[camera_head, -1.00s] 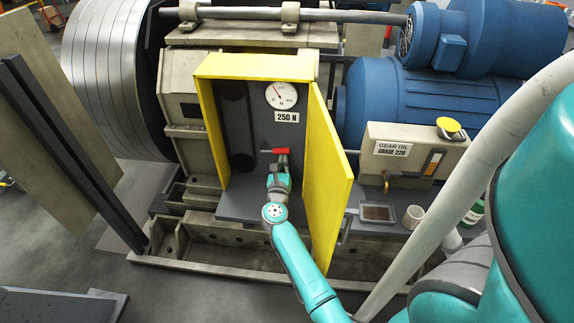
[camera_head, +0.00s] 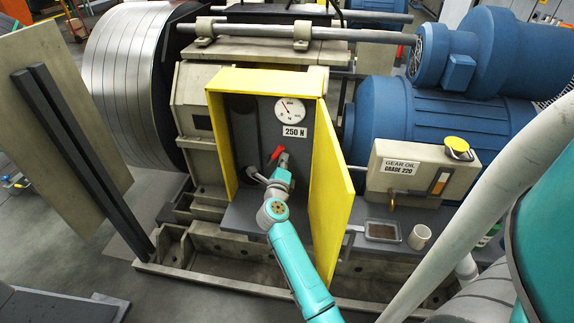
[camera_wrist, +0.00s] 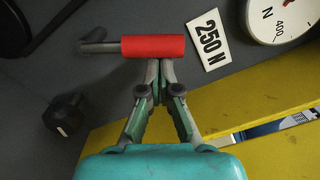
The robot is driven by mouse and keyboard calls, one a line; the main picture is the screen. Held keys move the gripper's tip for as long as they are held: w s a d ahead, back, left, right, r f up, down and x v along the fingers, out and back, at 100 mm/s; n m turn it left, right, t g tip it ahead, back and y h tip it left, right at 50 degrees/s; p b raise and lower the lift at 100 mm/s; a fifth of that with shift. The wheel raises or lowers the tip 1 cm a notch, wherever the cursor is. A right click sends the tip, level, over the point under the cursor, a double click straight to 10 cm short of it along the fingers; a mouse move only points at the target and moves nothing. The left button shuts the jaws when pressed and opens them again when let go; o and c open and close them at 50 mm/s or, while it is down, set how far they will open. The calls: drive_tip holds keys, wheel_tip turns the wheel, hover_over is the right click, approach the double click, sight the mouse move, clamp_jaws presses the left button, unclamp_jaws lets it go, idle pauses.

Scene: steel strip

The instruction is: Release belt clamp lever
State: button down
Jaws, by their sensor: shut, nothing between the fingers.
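The clamp lever has a red grip (camera_head: 276,153) and sits inside the open yellow guard box (camera_head: 262,78). In the head view the grip is tilted, its right end higher. In the wrist view the red grip (camera_wrist: 153,47) lies across the picture, with its grey arm (camera_wrist: 97,47) at the left. My gripper (camera_wrist: 158,70) is shut and empty, its fingertips right at the lower edge of the grip, not around it. Contact looks likely but is hard to confirm. In the head view my gripper (camera_head: 283,162) is just below the grip.
A dial gauge (camera_head: 290,112) and a 250 N label (camera_head: 295,132) are on the grey back panel. The yellow door (camera_head: 333,185) stands open close to my arm's right. A dark hex knob (camera_wrist: 66,114) shows in the wrist view. The gear oil tank (camera_head: 415,175) stands right.

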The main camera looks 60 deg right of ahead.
sight(275, 155)
drive_tip(key=n, duration=0.1)
drive_tip(key=w+r+n, duration=0.1)
drive_tip(key=shift+w+a+r+n, duration=0.15)
drive_tip(key=shift+w+a+n, duration=0.1)
drive_tip(key=shift+a+n, duration=0.05)
drive_tip(key=shift+w+a+r+n, duration=0.15)
drive_tip(key=shift+w+n, duration=0.15)
drive_tip(key=shift+n, duration=0.2)
drive_tip(key=shift+w+a+r+n, duration=0.15)
drive_tip(key=shift+w+n, duration=0.1)
drive_tip(key=shift+n, duration=0.25)
drive_tip(key=shift+w+r, duration=0.1)
drive_tip(key=shift+w, duration=0.2)
drive_tip(key=shift+w+a+r, duration=0.1)
drive_tip(key=shift+w+a, duration=0.05)
drive_tip(key=v, duration=1.2)
drive_tip(key=shift+s, duration=0.25)
